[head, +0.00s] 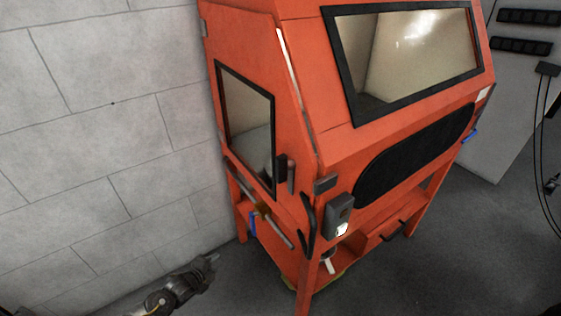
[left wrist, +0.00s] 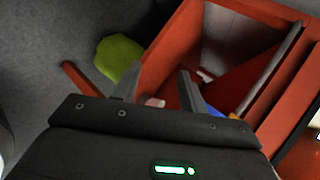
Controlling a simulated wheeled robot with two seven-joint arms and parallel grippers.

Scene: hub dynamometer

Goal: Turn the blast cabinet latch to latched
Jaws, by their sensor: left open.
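The orange blast cabinet (head: 300,110) stands in the middle of the head view, with a windowed side door on its left face. A dark latch handle (head: 291,177) sits at the door's front edge, roughly upright; I cannot tell whether it is latched. My left gripper (head: 211,263) is low and left of the cabinet, apart from it and well below the latch. In the left wrist view its two fingers (left wrist: 157,84) are spread with nothing between them. That view shows the cabinet's orange lower frame (left wrist: 185,45), not the latch. My right gripper is not in view.
A grey block wall (head: 100,110) stands behind and left of the cabinet. A grey pipe (head: 275,228) and a black curved handle (head: 308,222) are below the door. A green object (left wrist: 119,60) lies on the floor. Open floor (head: 440,270) lies at the right.

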